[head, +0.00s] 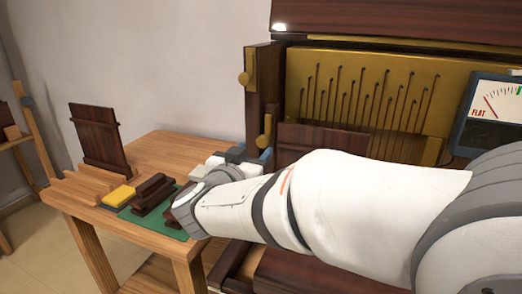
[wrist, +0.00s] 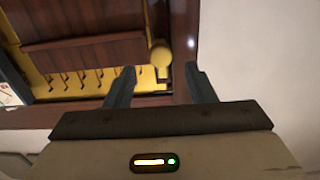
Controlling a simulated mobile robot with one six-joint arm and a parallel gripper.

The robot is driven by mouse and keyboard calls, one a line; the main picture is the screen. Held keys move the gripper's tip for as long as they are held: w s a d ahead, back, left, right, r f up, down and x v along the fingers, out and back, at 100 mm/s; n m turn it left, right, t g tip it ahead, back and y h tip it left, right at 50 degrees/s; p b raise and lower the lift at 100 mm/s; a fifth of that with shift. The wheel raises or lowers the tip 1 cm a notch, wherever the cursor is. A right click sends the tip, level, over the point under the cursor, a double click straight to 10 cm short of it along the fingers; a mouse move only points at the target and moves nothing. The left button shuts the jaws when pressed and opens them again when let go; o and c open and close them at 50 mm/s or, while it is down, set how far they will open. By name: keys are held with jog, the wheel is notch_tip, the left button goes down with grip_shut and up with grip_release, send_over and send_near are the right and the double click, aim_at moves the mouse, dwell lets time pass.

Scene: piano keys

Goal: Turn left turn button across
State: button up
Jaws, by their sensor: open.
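In the wrist view, a gold button with a round knob (wrist: 160,53) stands at the edge of the dark wood frame. My gripper, also in the wrist view (wrist: 160,70), is open with one finger to each side of that button in the picture. I cannot tell whether either finger touches it. My arm hides the lower part of the post.
A dark panel (head: 322,138) stands before the gold plate (head: 440,105) with its pins. A tuner dial (head: 500,105) is at the right. A wooden side table (head: 175,150) at left holds a yellow block (head: 118,195), dark wooden pieces (head: 153,190) and a green mat (head: 150,222).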

aim_at(262, 143)
jog(key=b+x, duration=0.1)
jog(key=x, duration=0.4)
jog(key=c, duration=1)
jog(key=shift+o, duration=0.2)
